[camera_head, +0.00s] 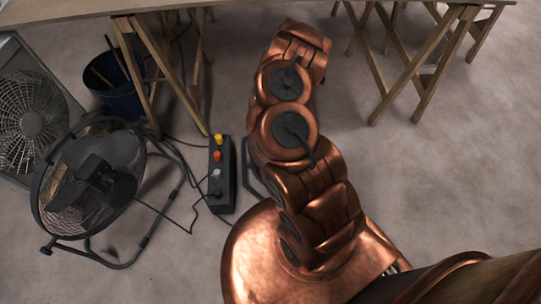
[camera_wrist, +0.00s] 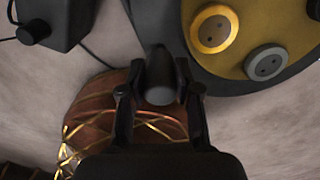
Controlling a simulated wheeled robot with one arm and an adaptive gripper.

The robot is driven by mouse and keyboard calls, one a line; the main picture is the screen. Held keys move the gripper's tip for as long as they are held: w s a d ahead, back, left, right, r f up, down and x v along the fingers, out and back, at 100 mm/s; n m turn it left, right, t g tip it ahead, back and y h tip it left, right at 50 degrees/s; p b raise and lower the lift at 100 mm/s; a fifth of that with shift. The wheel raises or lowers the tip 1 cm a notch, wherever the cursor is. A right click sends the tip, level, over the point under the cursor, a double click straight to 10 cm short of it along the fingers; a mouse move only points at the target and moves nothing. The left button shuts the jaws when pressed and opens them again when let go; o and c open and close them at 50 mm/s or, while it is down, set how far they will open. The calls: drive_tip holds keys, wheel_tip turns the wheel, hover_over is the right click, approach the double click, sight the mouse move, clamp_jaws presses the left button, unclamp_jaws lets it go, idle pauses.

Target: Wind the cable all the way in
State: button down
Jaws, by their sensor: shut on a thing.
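In the wrist view, the cable reel (camera_wrist: 244,66) shows as a yellow face with a dark rim, cut off at the upper right. Round sockets sit on its face, one ringed yellow and one grey. My gripper (camera_wrist: 161,92) is shut on a dark rounded crank handle (camera_wrist: 161,72) beside the reel's rim. A thin dark cable (camera_wrist: 98,57) lies on the floor left of the handle; where it leads is hidden. In the head view my copper arm covers my gripper and most of the reel. I cannot tell how much cable is out.
A dark box (camera_head: 221,177) with coloured knobs stands left of my arm, with cords beside it. A floor fan (camera_head: 92,181), another fan (camera_head: 27,101) and a blue bucket (camera_head: 117,92) are further left. A trestle table (camera_head: 75,9) spans the back. Floor at right is clear.

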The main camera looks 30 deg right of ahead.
drive_tip(key=shift+a, duration=0.15)
drive_tip(key=c, duration=0.8)
unclamp_jaws()
drive_tip(key=shift+r, duration=0.1)
wheel_tip(320, 180, up, 12)
idle(0.5)
drive_tip(key=shift+w, duration=0.1)
idle(0.4)
